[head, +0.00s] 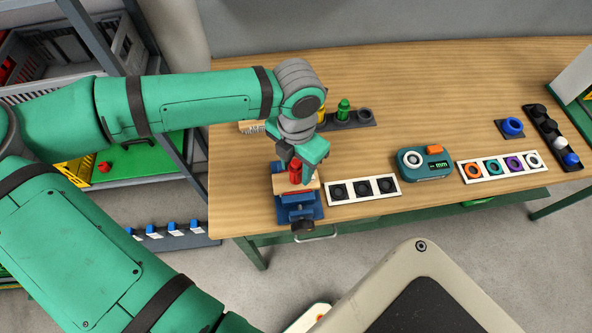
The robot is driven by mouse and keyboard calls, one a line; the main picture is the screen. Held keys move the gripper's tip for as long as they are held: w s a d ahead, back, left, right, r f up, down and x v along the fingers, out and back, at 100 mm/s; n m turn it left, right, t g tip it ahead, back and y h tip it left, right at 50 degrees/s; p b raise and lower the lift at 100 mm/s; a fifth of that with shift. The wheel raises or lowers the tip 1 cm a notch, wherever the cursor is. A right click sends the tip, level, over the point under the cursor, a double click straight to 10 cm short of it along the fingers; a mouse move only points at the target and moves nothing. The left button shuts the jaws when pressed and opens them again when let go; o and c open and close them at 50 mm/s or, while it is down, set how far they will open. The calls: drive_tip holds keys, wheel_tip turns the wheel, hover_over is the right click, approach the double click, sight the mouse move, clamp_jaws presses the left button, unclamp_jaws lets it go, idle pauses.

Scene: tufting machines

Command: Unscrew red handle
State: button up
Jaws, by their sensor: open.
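The red handle (294,171) stands upright on a pale block (310,185) held in a blue vise (296,205) at the front left of the wooden table. My gripper (304,172) is open and points down at the handle, with its green fingers close around it. I cannot tell whether the fingers touch the handle. Part of the handle and of the block is hidden behind my gripper.
Right of the vise lie a white strip (383,196) with black sockets, a teal device (427,174) and a white strip with coloured rings (458,165). A dark rack with a green peg (344,110) stands behind my gripper. The table's middle is clear.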

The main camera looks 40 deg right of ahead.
drive_tip(key=m, duration=0.6)
drive_tip(key=shift+w+m, duration=0.15)
drive_tip(key=shift+m, duration=0.25)
drive_tip(key=shift+d+m, duration=0.1)
drive_tip(key=shift+m, duration=0.3)
